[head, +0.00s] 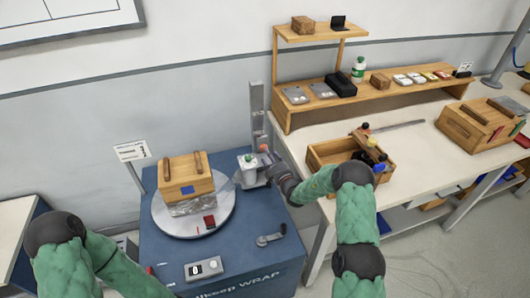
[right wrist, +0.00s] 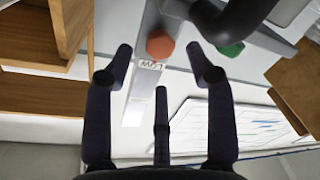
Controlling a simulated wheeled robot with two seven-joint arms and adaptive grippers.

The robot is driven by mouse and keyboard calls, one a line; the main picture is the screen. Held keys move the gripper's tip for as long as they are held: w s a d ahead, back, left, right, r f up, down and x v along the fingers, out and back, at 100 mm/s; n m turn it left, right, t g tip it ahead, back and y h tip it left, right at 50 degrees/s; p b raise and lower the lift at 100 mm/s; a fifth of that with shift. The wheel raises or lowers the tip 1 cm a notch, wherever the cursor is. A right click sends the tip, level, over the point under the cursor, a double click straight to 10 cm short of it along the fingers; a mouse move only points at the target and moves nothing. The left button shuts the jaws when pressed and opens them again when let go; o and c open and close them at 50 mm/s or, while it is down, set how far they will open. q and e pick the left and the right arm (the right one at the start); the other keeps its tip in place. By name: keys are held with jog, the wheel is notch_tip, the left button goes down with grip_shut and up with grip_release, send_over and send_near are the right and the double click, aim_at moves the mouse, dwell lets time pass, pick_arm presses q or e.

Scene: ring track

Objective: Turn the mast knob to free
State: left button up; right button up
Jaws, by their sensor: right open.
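The grey mast (head: 257,112) stands upright at the back of the blue wrapping machine. My right gripper (head: 270,174) is beside the carriage at its foot. In the right wrist view a red-orange knob (right wrist: 160,44) sits on the grey mast by a label reading LOW, which appears inverted. A green knob (right wrist: 231,48) is to its right, partly behind a black curved part. I cannot tell which is the mast knob or where it is set. My right gripper (right wrist: 167,75) is open and empty, its fingers apart from both knobs. My left gripper is not in view; only its arm shows.
A wooden box (head: 187,178) stands on the round turntable (head: 160,215) left of the mast. The machine's top (head: 240,255) carries a crank-like handle (head: 270,238) and a switch box (head: 204,268). A bench with an open wooden crate (head: 318,155) and shelf (head: 400,98) bounds the right.

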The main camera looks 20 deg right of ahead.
aim_at(263, 147)
jog(key=shift+w+a+b, duration=0.25)
jog(key=shift+w+b, duration=0.05)
jog(key=shift+w, duration=0.95)
jog(key=shift+w+a+b, duration=0.2)
jog(key=shift+w+b, duration=0.1)
jog(key=shift+w, duration=0.95)
grip_shut()
